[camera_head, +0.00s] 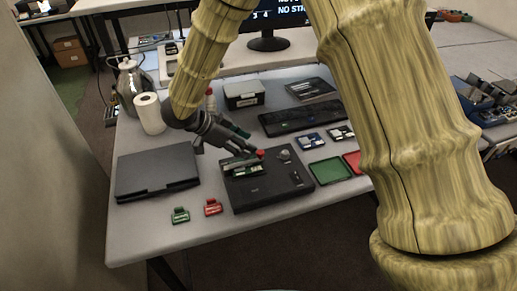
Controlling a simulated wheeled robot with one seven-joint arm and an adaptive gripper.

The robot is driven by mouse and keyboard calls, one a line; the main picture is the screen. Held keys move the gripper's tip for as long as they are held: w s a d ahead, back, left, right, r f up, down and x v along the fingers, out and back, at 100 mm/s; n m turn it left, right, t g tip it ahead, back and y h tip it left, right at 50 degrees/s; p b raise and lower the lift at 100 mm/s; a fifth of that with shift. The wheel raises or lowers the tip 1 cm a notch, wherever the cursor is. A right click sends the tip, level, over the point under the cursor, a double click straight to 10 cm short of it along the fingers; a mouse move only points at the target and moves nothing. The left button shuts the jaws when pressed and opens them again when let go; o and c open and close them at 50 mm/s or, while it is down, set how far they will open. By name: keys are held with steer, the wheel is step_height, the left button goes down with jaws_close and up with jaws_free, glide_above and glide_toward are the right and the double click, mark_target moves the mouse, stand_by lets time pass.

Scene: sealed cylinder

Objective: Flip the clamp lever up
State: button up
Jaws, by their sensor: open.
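A flat black device (266,191) lies on the grey table. On its back left part sits a clamp with a grey bar (238,161) lying low over a green-and-white piece. A red tip (260,154), apparently the end of the clamp lever, is at the bar's right end. My gripper (246,143) is open and reaches in from the upper left, close above and behind the clamp. Its dark fingers overlap the clamp region in this view, so I cannot tell if they touch the lever. My arm's yellowish links cover the right side of the view.
A closed dark laptop (157,173) lies left of the device. Small green (180,215) and red (212,207) pieces lie in front. Green (330,171) and red (353,161) trays lie right. A keyboard (300,117), white roll (149,113) and metal kettle (131,83) stand behind.

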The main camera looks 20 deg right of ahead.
mark_target(259, 152)
steer(key=p+x, duration=0.2)
steer(key=x, duration=0.5)
steer(key=shift+d+f, duration=0.15)
steer(key=shift+f, duration=0.2)
jaws_close()
